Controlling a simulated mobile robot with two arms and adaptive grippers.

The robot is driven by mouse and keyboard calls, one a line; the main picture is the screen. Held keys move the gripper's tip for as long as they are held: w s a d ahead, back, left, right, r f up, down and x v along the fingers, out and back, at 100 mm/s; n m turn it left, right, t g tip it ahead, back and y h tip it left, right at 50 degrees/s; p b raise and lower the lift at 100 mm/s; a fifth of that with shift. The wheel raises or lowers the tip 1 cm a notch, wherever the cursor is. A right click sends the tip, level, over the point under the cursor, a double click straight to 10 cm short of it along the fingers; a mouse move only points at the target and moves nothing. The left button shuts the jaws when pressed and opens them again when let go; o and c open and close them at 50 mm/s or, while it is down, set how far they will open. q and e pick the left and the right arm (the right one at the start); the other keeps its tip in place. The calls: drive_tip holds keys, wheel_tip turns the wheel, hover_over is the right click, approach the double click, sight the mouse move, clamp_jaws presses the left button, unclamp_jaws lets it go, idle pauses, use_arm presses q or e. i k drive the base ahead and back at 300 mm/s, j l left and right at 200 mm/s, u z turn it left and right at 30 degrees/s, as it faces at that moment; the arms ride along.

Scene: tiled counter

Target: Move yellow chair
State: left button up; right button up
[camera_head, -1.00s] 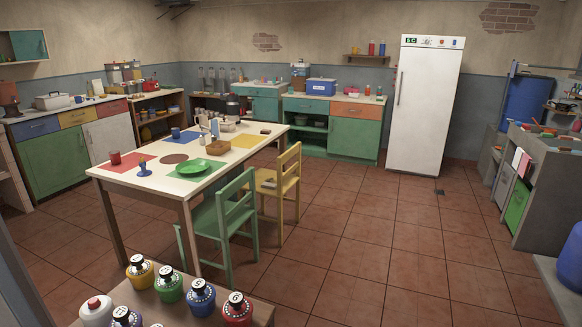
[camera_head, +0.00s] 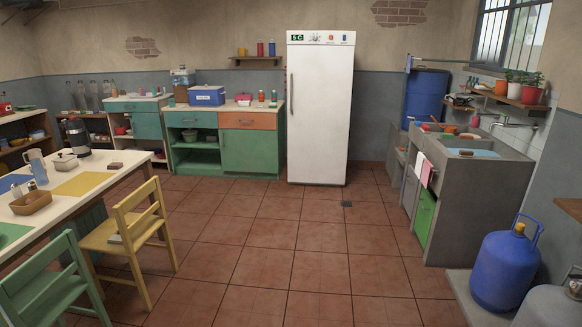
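The yellow chair (camera_head: 131,229) stands upright on the tiled floor at the left, at the right side of the white-topped table (camera_head: 101,184). Its backrest faces right and its seat is partly under the table edge. Neither of my grippers shows in the head view.
Open tiled floor (camera_head: 270,250) fills the middle. A white fridge (camera_head: 319,110) and green cabinets (camera_head: 250,150) line the back wall. A grey sink counter (camera_head: 455,205) and a blue gas cylinder (camera_head: 503,268) stand at the right.

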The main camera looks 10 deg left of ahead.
sight(133, 230)
drive_tip(key=i+u, duration=0.25)
drive_tip(key=i, duration=0.2)
drive_tip(key=i+l+u, duration=0.25)
drive_tip(key=i, duration=0.25)
drive_tip(key=i+l+u, duration=0.2)
drive_tip(key=i, duration=0.25)
drive_tip(key=i+l+u, duration=0.25)
drive_tip(key=i+l, duration=0.05)
drive_tip(key=i, duration=0.1)
